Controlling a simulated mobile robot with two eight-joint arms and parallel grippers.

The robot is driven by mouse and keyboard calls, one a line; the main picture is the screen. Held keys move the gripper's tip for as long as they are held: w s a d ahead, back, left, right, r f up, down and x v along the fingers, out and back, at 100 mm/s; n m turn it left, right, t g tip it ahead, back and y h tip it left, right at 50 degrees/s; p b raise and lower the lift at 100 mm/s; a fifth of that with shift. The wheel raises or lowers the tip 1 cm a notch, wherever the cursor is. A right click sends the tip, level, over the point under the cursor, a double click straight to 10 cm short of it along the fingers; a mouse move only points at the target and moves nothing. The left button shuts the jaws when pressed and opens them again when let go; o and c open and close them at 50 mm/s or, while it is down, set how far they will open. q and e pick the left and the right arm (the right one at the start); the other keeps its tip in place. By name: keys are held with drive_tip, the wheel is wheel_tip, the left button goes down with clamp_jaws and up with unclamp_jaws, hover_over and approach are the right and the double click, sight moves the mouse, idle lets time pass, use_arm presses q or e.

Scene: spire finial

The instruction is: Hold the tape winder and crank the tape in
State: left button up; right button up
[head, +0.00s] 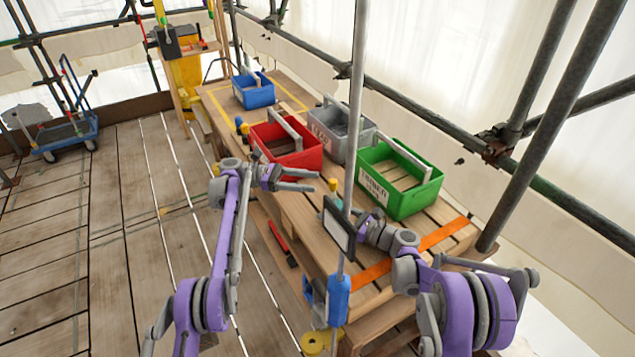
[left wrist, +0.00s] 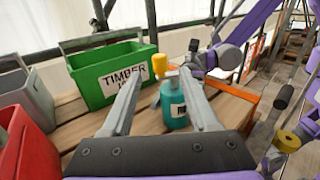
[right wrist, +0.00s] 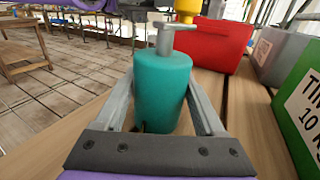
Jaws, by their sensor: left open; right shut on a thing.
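The tape winder is a teal cylinder (right wrist: 162,90) with a grey crank (right wrist: 165,35) and yellow knob (right wrist: 187,10) on top. It stands upright in the right wrist view, with my right gripper (right wrist: 160,105) shut around its body. The left wrist view shows the winder (left wrist: 175,108) with a pale label and its yellow knob (left wrist: 159,66). My left gripper (head: 316,181) is open and empty, just left of the knob (head: 333,185) in the head view. In the left wrist view the knob shows between its fingertips (left wrist: 160,78). A pole and dark panel partly hide the winder in the head view.
An orange band (head: 445,233) crosses the table. Green (head: 418,200), grey (head: 322,130), red (head: 290,160) and blue (head: 257,95) crates stand along it. A pole (head: 357,80) and dark-framed panel (head: 339,228) rise in front. Open plank floor lies left.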

idle(0.4)
use_arm(q)
drive_tip(key=c, duration=0.3)
drive_tip(key=shift+w+d+t+y, duration=0.3)
drive_tip(key=shift+d+y, duration=0.5)
drive_tip(key=shift+y, duration=0.1)
drive_tip(key=c, duration=0.5)
drive_tip(key=shift+w+d+m+y, duration=0.15)
drive_tip(key=shift+d+m+y, duration=0.25)
drive_tip(key=shift+y, duration=0.4)
clamp_jaws()
drive_tip(key=s+d+r+m+t+y, duration=0.2)
drive_tip(key=s+r+m+t+y, duration=0.25)
drive_tip(key=r+m+y, duration=0.9)
wheel_tip(320, 180, down, 10)
drive_tip(key=n+y, duration=0.3)
drive_tip(key=n, duration=0.1)
drive_tip(key=shift+y, duration=0.35)
drive_tip(key=shift+w+t, duration=0.1)
drive_tip(key=shift+t, duration=0.15)
